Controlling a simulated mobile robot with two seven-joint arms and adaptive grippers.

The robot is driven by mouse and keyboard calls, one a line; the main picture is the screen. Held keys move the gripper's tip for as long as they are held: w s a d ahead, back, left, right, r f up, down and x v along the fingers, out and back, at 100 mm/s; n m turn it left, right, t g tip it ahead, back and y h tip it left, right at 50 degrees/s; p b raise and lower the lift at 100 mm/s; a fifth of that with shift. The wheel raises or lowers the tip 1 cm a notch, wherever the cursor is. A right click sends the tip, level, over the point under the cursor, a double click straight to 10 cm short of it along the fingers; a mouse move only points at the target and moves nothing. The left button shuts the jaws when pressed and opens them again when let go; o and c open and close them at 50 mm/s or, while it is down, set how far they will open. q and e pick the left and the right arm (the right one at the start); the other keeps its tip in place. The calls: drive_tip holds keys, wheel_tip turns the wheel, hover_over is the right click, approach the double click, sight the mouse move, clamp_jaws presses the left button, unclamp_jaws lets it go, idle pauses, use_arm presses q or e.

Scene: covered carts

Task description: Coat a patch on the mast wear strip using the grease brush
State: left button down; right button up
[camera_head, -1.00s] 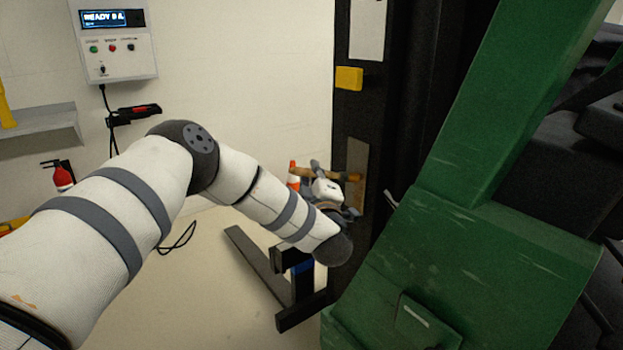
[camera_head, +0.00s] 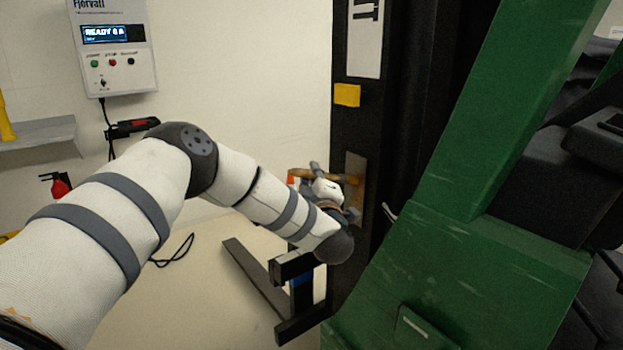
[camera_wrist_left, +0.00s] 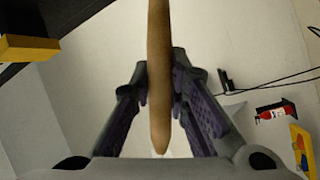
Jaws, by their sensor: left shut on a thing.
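My left gripper (camera_head: 320,180) is in front of the black mast (camera_head: 343,125). It is shut on the grease brush, whose wooden handle (camera_head: 303,173) lies roughly level across the fingers. In the left wrist view the brush handle (camera_wrist_left: 158,50) runs between both fingers of the left gripper (camera_wrist_left: 160,88). The bristle end is not clear in either view. The mast wear strip (camera_head: 356,163) is a narrow grey-tan plate upright on the mast, just right of the gripper. The brush's right end overlaps it in the head view; I cannot tell whether they touch. My right gripper is not in view.
A yellow block (camera_head: 347,95) sticks out of the mast above the strip. The large green frame (camera_head: 460,265) stands close on the right. Dark fork-like bars (camera_head: 255,268) lie low beneath my arm. A control box (camera_head: 113,50) hangs on the left wall.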

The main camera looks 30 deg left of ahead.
use_arm(q)
drive_tip(key=shift+r, duration=1.6)
drive_tip(key=shift+r, duration=1.55)
drive_tip(key=shift+w+a, duration=0.25)
drive_tip(key=shift+a, duration=0.2)
drive_tip(key=shift+f, duration=0.15)
